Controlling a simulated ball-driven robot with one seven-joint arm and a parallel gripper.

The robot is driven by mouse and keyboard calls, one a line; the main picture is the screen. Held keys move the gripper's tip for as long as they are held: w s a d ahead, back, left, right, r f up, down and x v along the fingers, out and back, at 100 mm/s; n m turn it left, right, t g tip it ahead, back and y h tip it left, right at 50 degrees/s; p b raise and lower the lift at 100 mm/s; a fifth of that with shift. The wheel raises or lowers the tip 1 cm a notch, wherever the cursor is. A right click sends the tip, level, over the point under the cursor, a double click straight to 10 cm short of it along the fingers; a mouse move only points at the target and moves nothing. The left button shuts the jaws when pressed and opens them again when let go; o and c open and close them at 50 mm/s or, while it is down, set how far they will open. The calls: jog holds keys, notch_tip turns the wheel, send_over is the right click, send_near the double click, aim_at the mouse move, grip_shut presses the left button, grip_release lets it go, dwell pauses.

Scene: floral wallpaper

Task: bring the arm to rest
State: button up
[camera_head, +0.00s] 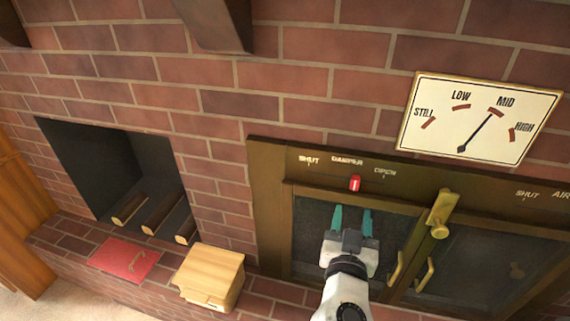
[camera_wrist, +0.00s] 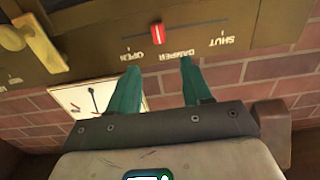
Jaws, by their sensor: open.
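My gripper (camera_head: 352,221) is in front of the left glass door (camera_head: 312,215) of the brass stove front in the head view. Its two teal fingers point up toward the damper slider and are spread apart with nothing between them. In the wrist view my gripper (camera_wrist: 158,82) also shows empty, its fingers apart. The red damper knob (camera_head: 355,183) sits between SHUT and OPEN, nearer the middle, just above the fingertips. The same red knob (camera_wrist: 157,33) shows beyond the fingers in the wrist view. I cannot tell the exact gap between fingertips and knob.
A brass latch (camera_head: 440,212) and door handles (camera_head: 396,268) stick out right of my gripper. A dial (camera_head: 480,118) points near MID. At left, an alcove holds several logs (camera_head: 160,213); a red book-like item (camera_head: 124,259) and a wooden box (camera_head: 209,274) rest on the brick ledge.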

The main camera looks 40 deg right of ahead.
jog(key=s+d+f+n+g+y, duration=0.1)
jog(key=s+f+n+g+y, duration=0.2)
jog(key=s+f+g+y, duration=0.55)
jog(key=s+a+f+n+g+y+p, duration=0.1)
jog(key=s+a+f+n+y, duration=0.4)
jog(key=a+f, duration=0.5)
jog(key=s+f+n, duration=0.1)
jog(key=s+n, duration=0.1)
jog(key=s, duration=0.1)
jog(key=shift+s+f, duration=0.35)
jog(key=shift+f, duration=0.05)
jog(key=shift+g+y, duration=0.25)
dwell(2.3)
